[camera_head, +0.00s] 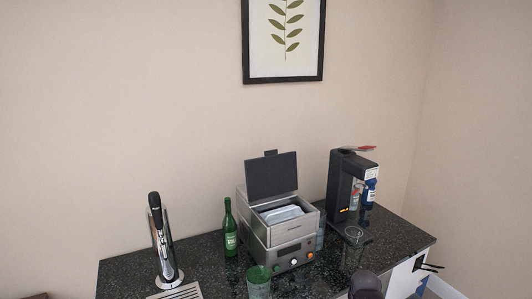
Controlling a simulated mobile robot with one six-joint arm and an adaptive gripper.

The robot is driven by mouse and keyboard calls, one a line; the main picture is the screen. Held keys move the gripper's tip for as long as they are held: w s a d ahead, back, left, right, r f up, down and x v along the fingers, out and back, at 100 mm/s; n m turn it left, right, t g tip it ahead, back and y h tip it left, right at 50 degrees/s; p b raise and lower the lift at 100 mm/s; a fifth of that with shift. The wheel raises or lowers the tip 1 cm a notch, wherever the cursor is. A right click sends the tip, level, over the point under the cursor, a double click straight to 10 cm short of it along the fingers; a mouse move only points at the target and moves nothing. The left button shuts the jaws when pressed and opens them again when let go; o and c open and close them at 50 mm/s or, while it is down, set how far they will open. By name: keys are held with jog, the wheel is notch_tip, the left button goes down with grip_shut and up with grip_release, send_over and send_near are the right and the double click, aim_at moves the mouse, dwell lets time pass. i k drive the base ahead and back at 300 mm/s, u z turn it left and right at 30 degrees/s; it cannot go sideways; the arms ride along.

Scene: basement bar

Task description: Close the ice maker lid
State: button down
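The ice maker (289,257) is a silver-grey box on the dark speckled counter, with knobs and a small display on its front. Its dark square lid (271,176) stands raised and nearly upright at the back, tilted slightly backward. The top opening is exposed, and a pale tray-like piece (282,214) shows inside. My gripper cannot be made out in this view.
A green bottle (230,232) stands close to the ice maker's left, and a green glass (258,284) is in front. A black drink machine (345,190) stands to the right. A chrome tap (164,240) is at left. A dark rounded object (366,284) shows at the bottom edge.

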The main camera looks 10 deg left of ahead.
aim_at(274, 174)
jog(key=u, duration=1.15)
jog(key=i, duration=0.5)
jog(key=z, duration=0.35)
